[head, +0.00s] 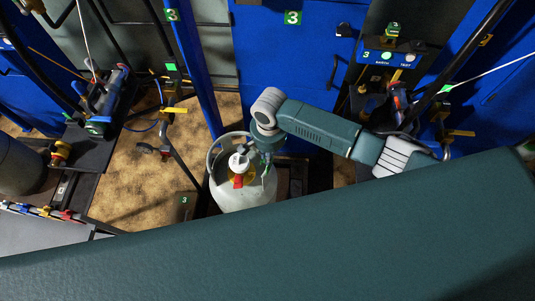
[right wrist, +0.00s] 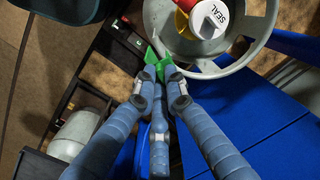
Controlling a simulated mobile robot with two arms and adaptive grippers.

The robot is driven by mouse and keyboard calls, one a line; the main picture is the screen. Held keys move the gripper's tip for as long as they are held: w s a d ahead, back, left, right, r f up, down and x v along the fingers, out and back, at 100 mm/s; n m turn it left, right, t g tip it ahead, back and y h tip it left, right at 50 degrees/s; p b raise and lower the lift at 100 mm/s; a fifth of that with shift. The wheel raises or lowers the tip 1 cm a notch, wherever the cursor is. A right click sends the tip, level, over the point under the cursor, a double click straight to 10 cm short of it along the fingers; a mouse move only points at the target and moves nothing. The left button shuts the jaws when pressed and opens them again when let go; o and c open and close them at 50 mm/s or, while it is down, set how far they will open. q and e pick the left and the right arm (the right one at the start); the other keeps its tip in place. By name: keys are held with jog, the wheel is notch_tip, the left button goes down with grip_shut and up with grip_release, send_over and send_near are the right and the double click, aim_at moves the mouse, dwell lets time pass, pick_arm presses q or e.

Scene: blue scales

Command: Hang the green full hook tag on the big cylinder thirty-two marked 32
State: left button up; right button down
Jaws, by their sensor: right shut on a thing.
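The big pale grey gas cylinder (head: 243,196) stands below the blue doors in the head view. It has a ring collar, a red part and a white cap (right wrist: 209,19) lettered SEAL. The collar (right wrist: 262,42) shows at the top of the right wrist view. No number 32 is readable. My right gripper (head: 265,168) is over the cylinder's top, by the collar's right side. In the right wrist view the fingers (right wrist: 160,78) are shut on the green tag (right wrist: 168,70), just beside the collar. Whether tag and collar touch I cannot tell. My left gripper is not in view.
A blue scale station with a console (head: 388,58) stands at the right. Another dark platform with a blue-handled device (head: 108,92) is at the left. A darker grey cylinder (head: 20,165) stands at the far left.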

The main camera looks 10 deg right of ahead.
jog(key=shift+a+r+p, duration=0.1)
jog(key=shift+r+p, duration=0.1)
jog(key=shift+p, duration=0.3)
jog(key=shift+f+b, duration=1.15)
jog(key=shift+f, duration=1.3)
jog(key=shift+r+p, duration=0.1)
jog(key=shift+p, duration=0.45)
jog(key=shift+p, duration=0.55)
jog(key=shift+f, duration=0.3)
jog(key=shift+f+b, duration=1.2)
jog(key=shift+f, duration=0.55)
jog(key=shift+f, duration=0.1)
